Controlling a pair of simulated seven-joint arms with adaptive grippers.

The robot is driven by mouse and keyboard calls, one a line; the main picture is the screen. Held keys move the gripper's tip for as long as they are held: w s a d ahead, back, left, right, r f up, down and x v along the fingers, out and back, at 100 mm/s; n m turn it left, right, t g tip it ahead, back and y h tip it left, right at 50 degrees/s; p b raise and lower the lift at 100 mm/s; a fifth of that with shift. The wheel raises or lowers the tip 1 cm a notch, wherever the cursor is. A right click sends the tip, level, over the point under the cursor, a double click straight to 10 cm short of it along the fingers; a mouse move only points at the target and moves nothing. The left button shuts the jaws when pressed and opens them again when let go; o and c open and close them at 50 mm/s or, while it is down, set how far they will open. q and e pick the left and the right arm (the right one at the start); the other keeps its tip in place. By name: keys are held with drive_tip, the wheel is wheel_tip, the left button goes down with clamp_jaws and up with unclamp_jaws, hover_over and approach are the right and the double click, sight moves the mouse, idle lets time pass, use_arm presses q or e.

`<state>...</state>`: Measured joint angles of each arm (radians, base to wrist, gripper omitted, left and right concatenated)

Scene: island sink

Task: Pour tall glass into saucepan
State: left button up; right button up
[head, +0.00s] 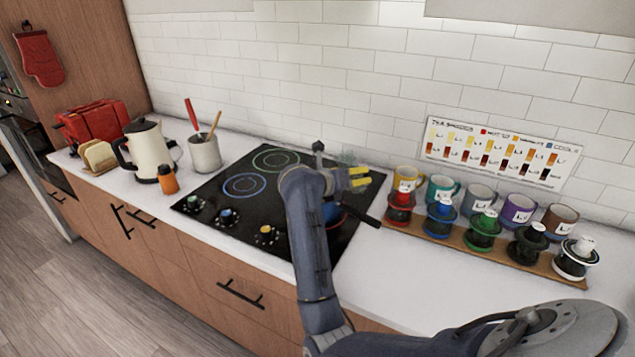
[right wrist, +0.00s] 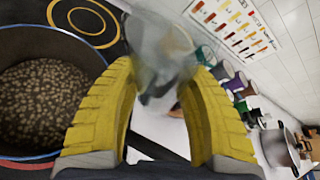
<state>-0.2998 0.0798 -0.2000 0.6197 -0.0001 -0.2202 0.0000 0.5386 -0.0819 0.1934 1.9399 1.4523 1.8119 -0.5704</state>
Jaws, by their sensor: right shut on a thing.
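My right gripper (head: 359,178) is over the right side of the cooktop, with its yellow fingers shut on a clear tall glass (right wrist: 160,45). In the head view the glass (head: 347,158) is only a faint outline beside the fingers. Its tilt and contents are hard to tell. The saucepan (head: 335,214) is on the cooktop, mostly hidden behind my right arm, with its dark handle pointing right. In the right wrist view the saucepan (right wrist: 92,58) is left of the fingers and holds many small brown pieces. The glass is beside it in that view. My left gripper is out of view.
The black cooktop (head: 218,208) has free room left of the saucepan. A wooden rack (head: 452,241) with several mugs and coloured drippers stands to the right. A kettle (head: 148,150), utensil crock (head: 205,154), orange bottle (head: 168,180) and red toaster (head: 97,126) stand left. The right front counter is clear.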

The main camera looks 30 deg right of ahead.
drive_tip(key=shift+w+a+f+n+g+h, duration=0.2)
drive_tip(key=shift+w+f+n+g+h, duration=0.1)
drive_tip(key=shift+n, duration=0.1)
drive_tip(key=shift+f+n+h, duration=0.15)
drive_tip(key=shift+n+h, duration=0.15)
drive_tip(key=shift+n, duration=0.4)
idle(0.6)
drive_tip(key=shift+s+d+r+n+g+h, duration=0.15)
drive_tip(key=shift+r+n+g+h, duration=0.2)
drive_tip(key=shift+r+n, duration=0.25)
drive_tip(key=shift+s+r+n+g+h, duration=0.1)
drive_tip(key=shift+r+n+g+h, duration=0.15)
drive_tip(key=shift+r+n+h, duration=0.3)
idle(1.4)
drive_tip(key=shift+f+n, duration=0.15)
drive_tip(key=shift+n, duration=0.6)
idle(0.5)
drive_tip(key=shift+w+a+f+n+h+b, duration=0.15)
drive_tip(key=shift+w+a+n+h+b, duration=0.25)
drive_tip(key=shift+w+n+h, duration=0.3)
idle(0.5)
drive_tip(key=shift+w+a+f+n+h, duration=0.15)
drive_tip(key=shift+n+h, duration=0.25)
drive_tip(key=shift+n, duration=0.5)
idle(0.4)
